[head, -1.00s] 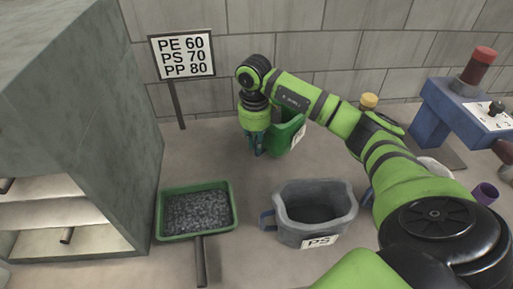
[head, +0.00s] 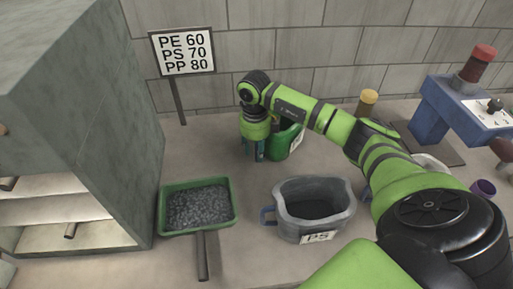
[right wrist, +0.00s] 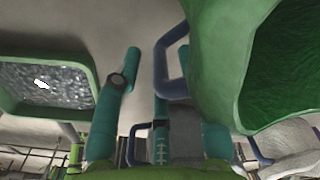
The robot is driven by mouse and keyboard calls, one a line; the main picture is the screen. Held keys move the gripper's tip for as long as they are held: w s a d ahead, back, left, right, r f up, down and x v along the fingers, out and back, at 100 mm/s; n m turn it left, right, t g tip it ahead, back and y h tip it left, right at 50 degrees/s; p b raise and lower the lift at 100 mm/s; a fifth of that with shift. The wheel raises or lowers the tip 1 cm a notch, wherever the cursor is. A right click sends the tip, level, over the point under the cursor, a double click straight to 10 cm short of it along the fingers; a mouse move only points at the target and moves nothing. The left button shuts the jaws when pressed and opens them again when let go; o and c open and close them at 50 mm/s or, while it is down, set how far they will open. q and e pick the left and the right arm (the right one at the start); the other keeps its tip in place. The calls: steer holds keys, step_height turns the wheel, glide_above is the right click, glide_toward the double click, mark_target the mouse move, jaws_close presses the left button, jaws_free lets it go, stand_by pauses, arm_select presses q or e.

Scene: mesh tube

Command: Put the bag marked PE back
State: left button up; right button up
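A green bag (head: 281,142) with a white label stands upright near the back wall, partly hidden by my right gripper (head: 253,153). The label's letters cannot be read from here. In the right wrist view the green bag (right wrist: 214,62) fills the upper right, with its blue-grey loop handle (right wrist: 163,70) toward the fingers. My right gripper (right wrist: 146,75) points down beside the handle. My left gripper is not in view.
A grey bag marked PS (head: 330,222) stands in front, right of a green tray of dark granules (head: 164,217). A sign (head: 183,51) lists PE 60, PS 70, PP 80. A grey shelf cabinet (head: 75,110) is left; a blue machine (head: 430,115) is right.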

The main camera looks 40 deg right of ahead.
steer(key=shift+r, duration=0.1)
steer(key=shift+r, duration=0.25)
step_height(320, 180, up, 10)
steer(key=b, duration=0.3)
steer(key=shift+w+a+r, duration=0.1)
steer(key=shift+a+r, duration=0.05)
steer(key=shift+r, duration=0.7)
